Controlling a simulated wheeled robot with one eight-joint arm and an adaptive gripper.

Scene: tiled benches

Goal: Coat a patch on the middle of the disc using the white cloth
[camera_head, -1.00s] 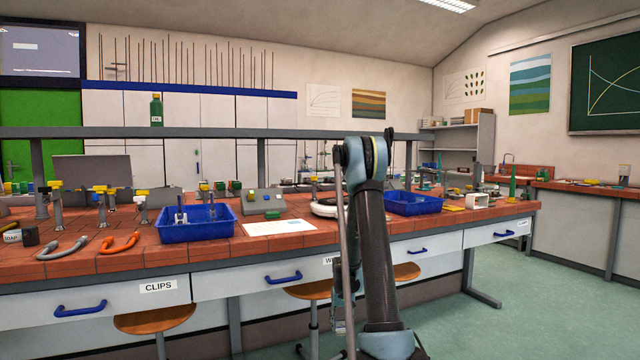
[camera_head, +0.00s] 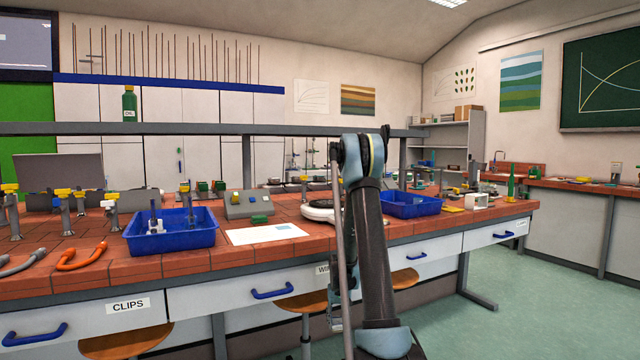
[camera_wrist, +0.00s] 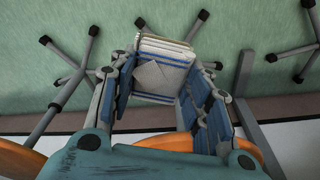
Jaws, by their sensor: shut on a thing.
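My gripper (camera_wrist: 158,92) points down at the floor in the wrist view, its blue-padded fingers shut on a folded white cloth (camera_wrist: 162,50). The cloth looks like a flat, layered pad with a pale blue layer. In the head view my arm hangs in front of the bench and the cloth cannot be made out. I cannot pick out the disc with certainty. A round white-topped thing (camera_head: 318,211) lies on the bench, partly hidden behind my arm.
The tiled bench (camera_head: 285,245) carries a blue tray (camera_head: 172,246), another blue tray (camera_head: 425,209) and a white sheet (camera_head: 250,236). Stools (camera_head: 128,342) stand below its drawers, and stool legs (camera_wrist: 66,92) show under my gripper. Green floor (camera_head: 540,300) is open at the right.

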